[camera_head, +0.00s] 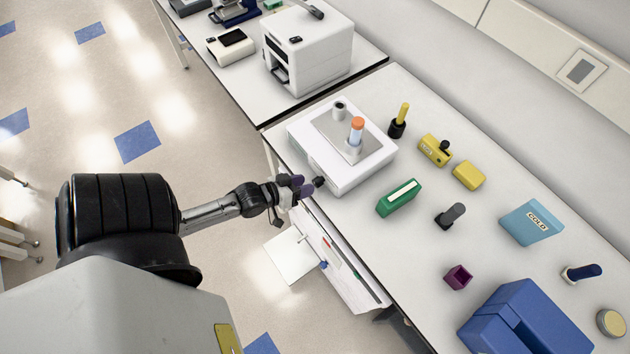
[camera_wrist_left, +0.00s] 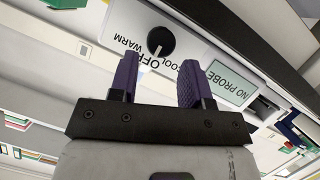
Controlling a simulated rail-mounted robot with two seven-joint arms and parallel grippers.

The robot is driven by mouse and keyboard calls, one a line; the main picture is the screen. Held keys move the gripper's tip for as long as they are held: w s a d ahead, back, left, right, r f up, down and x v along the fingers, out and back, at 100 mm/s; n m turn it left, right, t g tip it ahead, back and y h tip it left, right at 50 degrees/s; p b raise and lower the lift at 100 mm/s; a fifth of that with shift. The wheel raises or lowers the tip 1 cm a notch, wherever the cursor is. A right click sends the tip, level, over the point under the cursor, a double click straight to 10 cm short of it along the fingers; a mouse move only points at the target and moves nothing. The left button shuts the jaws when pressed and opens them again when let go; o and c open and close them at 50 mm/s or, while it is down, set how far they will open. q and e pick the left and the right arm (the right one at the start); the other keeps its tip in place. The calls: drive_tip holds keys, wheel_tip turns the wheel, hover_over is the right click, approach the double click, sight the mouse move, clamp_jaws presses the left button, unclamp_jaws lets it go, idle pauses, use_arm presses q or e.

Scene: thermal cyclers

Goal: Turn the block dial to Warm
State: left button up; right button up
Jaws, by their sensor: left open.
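The block is a white box (camera_head: 345,178) with a grey metal top plate, holding an orange-capped tube (camera_head: 357,130). Its black dial (camera_head: 319,181) sits on the front face. In the left wrist view the dial (camera_wrist_left: 161,42) is round with a white mark that appears to point toward OFF; WARM and COOL are printed on either side. My left gripper (camera_head: 297,186) is in front of the dial. In the wrist view its purple fingers (camera_wrist_left: 160,66) are open, apart and empty, with the dial beyond the gap; I see no clear contact. My right gripper is not in view.
A display (camera_wrist_left: 230,86) reading NO PROBE is beside the dial. A green box (camera_head: 399,198) and a black-and-yellow tool (camera_head: 399,121) stand near the block. A drawer front or panel (camera_head: 340,265) hangs below the bench edge. Open floor lies left.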

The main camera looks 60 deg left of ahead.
sight(315, 181)
use_arm(q)
drive_tip(key=shift+x, duration=2.25)
drive_tip(key=shift+c, duration=0.4)
